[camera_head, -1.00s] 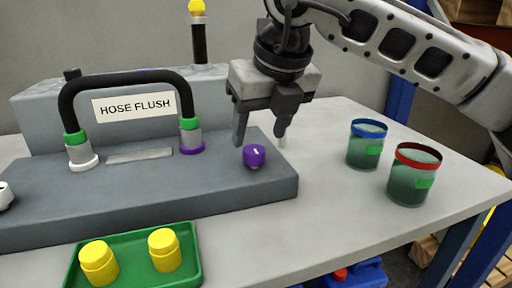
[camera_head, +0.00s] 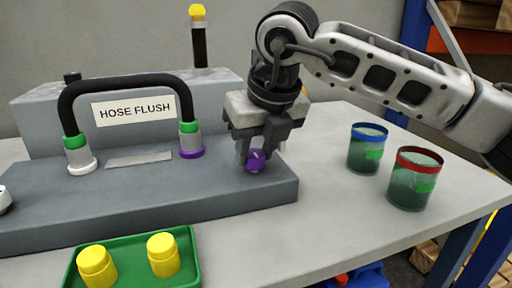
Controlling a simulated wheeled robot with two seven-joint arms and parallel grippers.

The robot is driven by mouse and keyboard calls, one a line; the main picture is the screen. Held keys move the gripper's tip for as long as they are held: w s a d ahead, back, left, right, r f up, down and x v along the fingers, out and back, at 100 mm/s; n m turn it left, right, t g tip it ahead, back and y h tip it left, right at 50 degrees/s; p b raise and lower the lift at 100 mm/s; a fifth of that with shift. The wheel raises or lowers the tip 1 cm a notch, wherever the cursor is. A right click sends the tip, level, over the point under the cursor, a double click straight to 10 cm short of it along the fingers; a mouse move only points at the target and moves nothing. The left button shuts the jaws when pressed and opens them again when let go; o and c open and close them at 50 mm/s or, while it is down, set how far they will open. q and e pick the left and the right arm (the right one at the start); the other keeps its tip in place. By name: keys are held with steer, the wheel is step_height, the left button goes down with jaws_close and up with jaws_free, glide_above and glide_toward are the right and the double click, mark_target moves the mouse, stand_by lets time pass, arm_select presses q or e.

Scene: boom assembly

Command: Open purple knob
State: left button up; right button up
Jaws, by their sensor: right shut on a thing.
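The purple knob (camera_head: 255,163) sits on the top of the grey hose flush block (camera_head: 150,212), near its right end. A light mark shows on the knob's top. My right gripper (camera_head: 257,160) points down over the knob and is shut on it, with a finger on either side. The fingers partly hide the knob. My left gripper is not in view.
A black hose (camera_head: 124,82) arches between two fittings, one with a purple ring (camera_head: 191,154). A green tray (camera_head: 190,278) with two yellow caps stands in front. Two glass jars, blue-rimmed (camera_head: 367,150) and red-rimmed (camera_head: 414,182), stand at right on the table (camera_head: 310,225).

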steer(key=shift+n+y, duration=0.3)
steer(key=shift+n, duration=0.7)
steer(key=shift+d+r+n+g+p, duration=0.1)
steer(key=shift+n+g+p, duration=0.3)
steer(key=shift+n, duration=0.4)
steer(key=shift+w+n+g+y+p, duration=0.1)
steer(key=shift+n+g+y+p, duration=0.35)
steer(key=shift+n, duration=0.65)
steer(key=shift+n+g+y+p, duration=0.25)
steer(key=shift+n+p, duration=0.2)
steer(key=shift+n, duration=0.55)
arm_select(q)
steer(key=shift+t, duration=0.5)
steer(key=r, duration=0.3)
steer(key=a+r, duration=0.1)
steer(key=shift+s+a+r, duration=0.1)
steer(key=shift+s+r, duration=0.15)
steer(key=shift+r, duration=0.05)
arm_select(e)
steer(key=o, duration=1)
